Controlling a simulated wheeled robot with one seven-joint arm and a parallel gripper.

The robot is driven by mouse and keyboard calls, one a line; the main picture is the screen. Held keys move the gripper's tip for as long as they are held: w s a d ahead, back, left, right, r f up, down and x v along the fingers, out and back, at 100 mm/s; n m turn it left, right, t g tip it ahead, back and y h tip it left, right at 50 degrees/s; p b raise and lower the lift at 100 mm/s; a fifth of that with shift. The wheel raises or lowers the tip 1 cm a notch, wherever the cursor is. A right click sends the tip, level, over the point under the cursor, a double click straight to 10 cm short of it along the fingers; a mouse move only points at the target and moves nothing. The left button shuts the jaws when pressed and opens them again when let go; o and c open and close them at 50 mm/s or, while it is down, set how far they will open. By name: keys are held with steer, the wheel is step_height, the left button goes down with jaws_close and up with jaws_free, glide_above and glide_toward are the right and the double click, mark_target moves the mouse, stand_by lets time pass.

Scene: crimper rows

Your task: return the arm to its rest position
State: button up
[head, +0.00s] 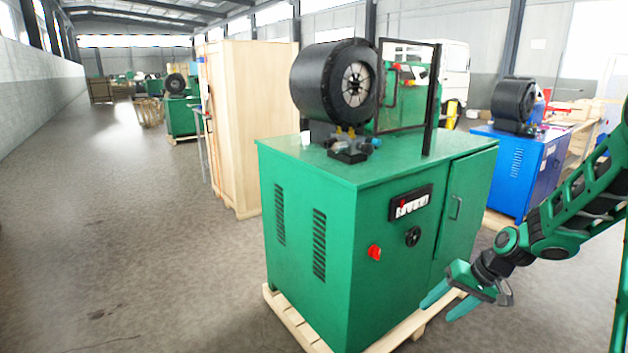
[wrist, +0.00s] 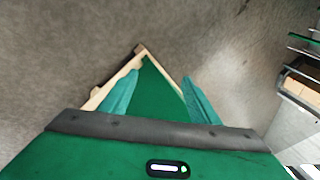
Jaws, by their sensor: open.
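My gripper (head: 446,302) hangs at the lower right in the head view, at the end of my green arm. It points down and left, in front of the right side of the green crimper machine (head: 315,240). Its two teal fingers are apart with nothing between them. In the wrist view the fingers of my gripper (wrist: 160,95) are spread, and a green panel with a pale wooden edge (wrist: 118,78) shows beyond them. I cannot tell whether the fingers touch the machine.
The green machine stands on a wooden pallet (head: 290,325), with a black round crimper head (head: 325,82) on top. A tall wooden crate (head: 236,120) stands behind it. A blue machine (head: 520,165) stands at the right. The floor (head: 110,230) at the left is clear.

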steer(key=s+d+r+m+g+h, duration=0.1)
steer(key=s+r, duration=0.4)
steer(key=s, duration=0.6)
steer(key=s+d+r+m+g+h, duration=0.1)
steer(key=s+d+r, duration=0.3)
steer(key=s, duration=0.7)
steer(key=s+d+r+m+h, duration=0.2)
steer(key=s+r, duration=0.4)
steer(key=s, duration=0.5)
steer(key=shift+d+r+g, duration=0.2)
steer(key=shift+d+g, duration=0.05)
steer(key=shift+g, duration=0.15)
steer(key=shift+w+f+h, duration=0.25)
steer(key=shift+w+h, duration=0.05)
steer(key=shift+w, duration=0.3)
